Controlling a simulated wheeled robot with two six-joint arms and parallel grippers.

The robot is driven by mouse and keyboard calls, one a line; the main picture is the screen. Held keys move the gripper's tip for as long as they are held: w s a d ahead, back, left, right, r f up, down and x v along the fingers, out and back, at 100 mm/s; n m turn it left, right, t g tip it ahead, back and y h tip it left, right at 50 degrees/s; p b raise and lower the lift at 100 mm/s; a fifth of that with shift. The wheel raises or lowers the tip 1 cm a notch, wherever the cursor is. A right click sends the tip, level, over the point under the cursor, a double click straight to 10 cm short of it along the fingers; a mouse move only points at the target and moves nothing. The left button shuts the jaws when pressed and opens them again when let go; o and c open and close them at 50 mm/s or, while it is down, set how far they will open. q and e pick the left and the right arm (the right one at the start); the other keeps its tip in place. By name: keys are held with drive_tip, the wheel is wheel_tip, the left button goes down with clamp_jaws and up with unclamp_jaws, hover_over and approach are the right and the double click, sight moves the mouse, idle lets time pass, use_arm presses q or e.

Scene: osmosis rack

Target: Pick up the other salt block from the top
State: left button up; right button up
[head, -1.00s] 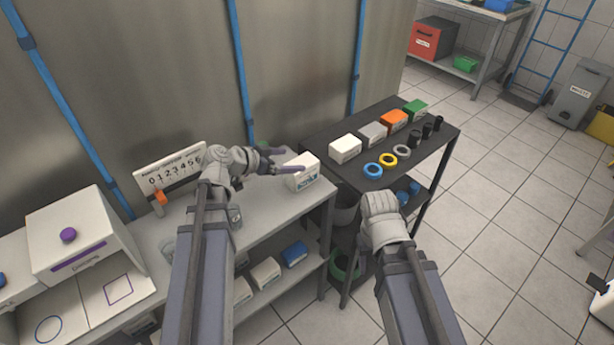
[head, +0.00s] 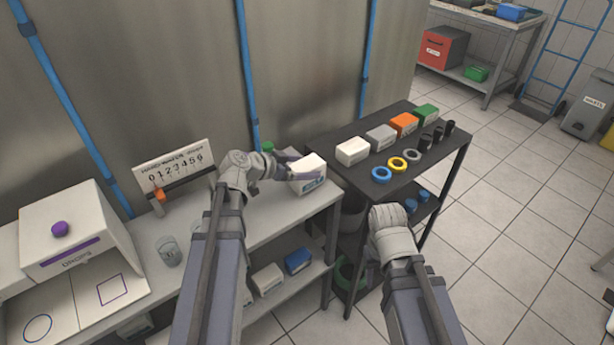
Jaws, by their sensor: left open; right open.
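A white block with a printed label (head: 309,181) stands on the right end of the grey bench. My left gripper (head: 293,166) is open beside it, one finger along the near side and the other toward the back. I cannot tell whether the fingers touch the block. Another white block (head: 352,151) sits on the top of the dark cart (head: 339,131), left of the grey, orange and green blocks. My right gripper (head: 388,225) is in front of the cart, below its top, and holds nothing visible. Its fingertips are mostly hidden.
Blue, yellow and grey rings (head: 397,164) and several black cylinders lie on the cart top. A number board (head: 175,168), a glass beaker (head: 169,251) and a white box with a purple knob (head: 80,235) stand on the bench. A lower shelf holds white and blue blocks (head: 298,261).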

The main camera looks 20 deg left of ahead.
sight(314, 165)
use_arm(q)
drive_tip(key=b+x, duration=0.1)
drive_tip(key=x, duration=0.1)
drive_tip(key=b+x, duration=0.1)
drive_tip(key=x, duration=0.2)
drive_tip(key=shift+w+r, duration=0.15)
drive_tip(key=shift+w, duration=0.2)
drive_tip(key=shift+a, duration=0.1)
clamp_jaws()
idle(0.4)
drive_tip(key=shift+r, duration=0.1)
